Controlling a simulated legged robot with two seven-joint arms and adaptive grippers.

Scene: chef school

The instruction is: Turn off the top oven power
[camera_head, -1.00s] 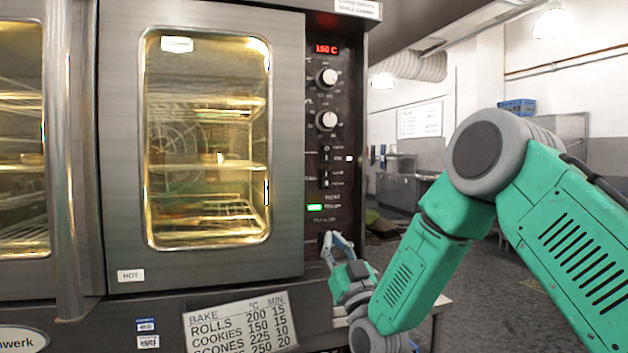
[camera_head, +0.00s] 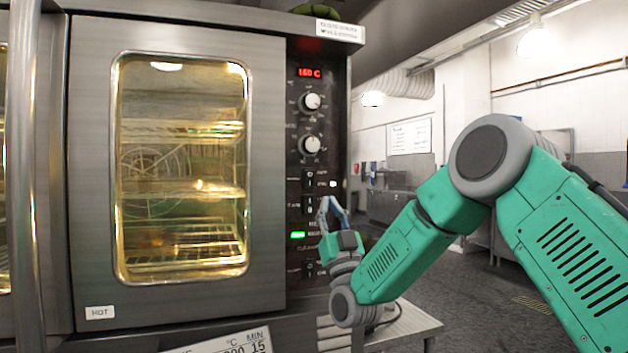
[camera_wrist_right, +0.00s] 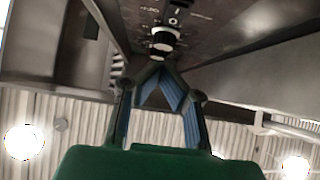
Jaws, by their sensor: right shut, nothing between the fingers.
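The oven (camera_head: 270,180) has a lit glass door and a black control panel (camera_head: 325,110) on its right side. The panel has a red display (camera_head: 309,72), an upper knob (camera_head: 311,102), a lower knob (camera_head: 311,145), small black switches (camera_head: 308,180) and a lit green lamp (camera_head: 298,235). My right gripper (camera_head: 332,205) is shut and empty, in front of the panel's right edge near the lower switches. Contact cannot be told. My left gripper is out of view.
A vertical door handle (camera_head: 22,180) stands at the left. A bake-time sign (camera_head: 225,343) shows below the door. A light slatted table (camera_head: 405,325) is under my right arm. Open floor lies to the right.

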